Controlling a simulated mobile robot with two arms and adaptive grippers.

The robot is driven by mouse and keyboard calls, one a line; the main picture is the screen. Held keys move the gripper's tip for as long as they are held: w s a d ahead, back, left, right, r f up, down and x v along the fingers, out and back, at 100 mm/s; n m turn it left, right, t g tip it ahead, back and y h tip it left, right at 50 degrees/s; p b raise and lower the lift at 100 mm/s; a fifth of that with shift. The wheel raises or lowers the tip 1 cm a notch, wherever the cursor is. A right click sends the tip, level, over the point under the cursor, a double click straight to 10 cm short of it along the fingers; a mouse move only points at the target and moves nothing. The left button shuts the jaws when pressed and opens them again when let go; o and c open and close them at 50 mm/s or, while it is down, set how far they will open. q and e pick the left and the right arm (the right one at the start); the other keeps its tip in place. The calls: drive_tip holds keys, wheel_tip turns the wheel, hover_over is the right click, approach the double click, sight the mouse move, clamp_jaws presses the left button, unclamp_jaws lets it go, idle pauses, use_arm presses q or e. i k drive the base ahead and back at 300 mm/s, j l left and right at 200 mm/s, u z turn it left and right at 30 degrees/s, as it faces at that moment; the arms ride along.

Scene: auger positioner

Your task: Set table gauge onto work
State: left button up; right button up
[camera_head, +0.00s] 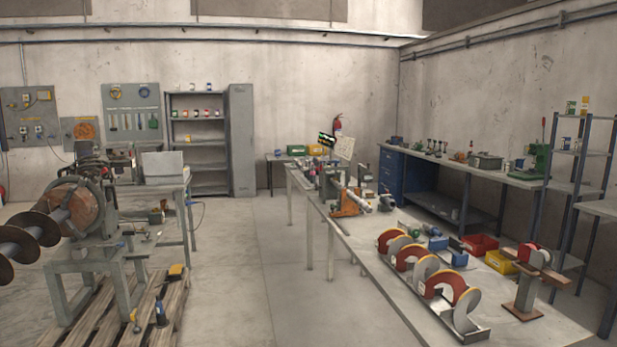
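No item is clear enough for me to tell which is the table gauge. The long work table (375,268) runs from the front right toward the back. A row of red and silver spiral flights (435,275) sits on a tray at its front. An orange fixture with a silver shaft (348,203) stands farther back, with small tools around it. At the left, a brown auger (38,232) is mounted on a grey positioner stand (95,260). Neither of my grippers is in view.
A wooden pallet (145,312) lies under the stand. A red bin (480,244), a yellow bin (500,262) and a pedestal with a red part (528,275) are on the table's right. The floor (255,280) between stand and table is clear.

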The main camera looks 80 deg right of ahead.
sight(364, 174)
drive_tip(key=z, duration=3.15)
drive_tip(key=i+j+u, duration=0.2)
drive_tip(key=i, duration=0.9)
drive_tip(key=i+j+u, duration=0.2)
drive_tip(key=i, duration=0.85)
drive_tip(key=i+z, duration=0.4)
drive_tip(key=i+j+z, duration=0.2)
drive_tip(key=i+z, duration=0.2)
drive_tip(key=i+j+z, duration=0.4)
drive_tip(key=k+l, duration=0.05)
drive_tip(key=l, duration=0.05)
